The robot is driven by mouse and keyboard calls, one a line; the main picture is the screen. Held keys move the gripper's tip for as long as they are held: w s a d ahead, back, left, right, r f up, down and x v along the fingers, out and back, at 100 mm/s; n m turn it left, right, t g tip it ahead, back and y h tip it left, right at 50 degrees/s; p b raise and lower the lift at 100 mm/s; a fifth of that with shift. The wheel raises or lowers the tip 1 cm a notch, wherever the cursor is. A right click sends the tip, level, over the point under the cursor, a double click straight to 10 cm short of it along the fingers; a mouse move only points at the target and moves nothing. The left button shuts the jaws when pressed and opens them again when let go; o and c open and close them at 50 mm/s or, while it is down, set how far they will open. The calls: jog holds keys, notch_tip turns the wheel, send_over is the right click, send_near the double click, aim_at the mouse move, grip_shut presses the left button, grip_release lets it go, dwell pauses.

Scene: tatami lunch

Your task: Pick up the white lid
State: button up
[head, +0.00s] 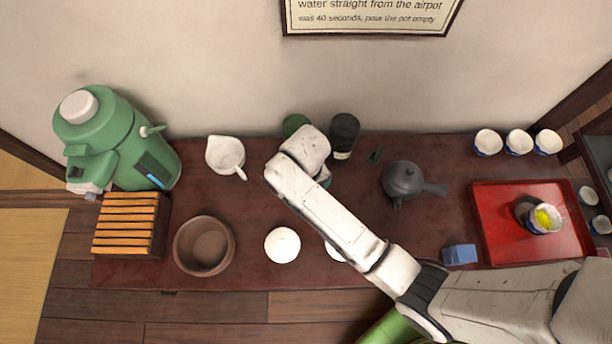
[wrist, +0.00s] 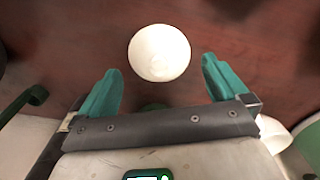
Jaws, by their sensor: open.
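A round white piece that looks like the lid (head: 282,245) lies on the dark red table, left of my forearm in the head view. A second white round thing (head: 335,251) is mostly hidden behind my arm. In the wrist view one round white piece (wrist: 160,52) lies just beyond my gripper (wrist: 161,72), between the lines of its two teal fingers; I cannot tell which of the two it is. The fingers are wide apart, with nothing between them. In the head view my gripper (head: 325,177) is mostly hidden under my wrist.
A brown bowl (head: 203,246) and white pitcher (head: 226,155) stand left. A dark teapot (head: 403,182), blue block (head: 459,254) and red tray (head: 490,219) are right. A green airpot (head: 117,140) and slatted wooden box (head: 126,224) stand far left. A dark canister (head: 344,133) stands behind.

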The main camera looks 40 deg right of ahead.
jog(key=shift+f, duration=1.65)
jog(key=c, duration=0.8)
jog(key=shift+r, duration=0.1)
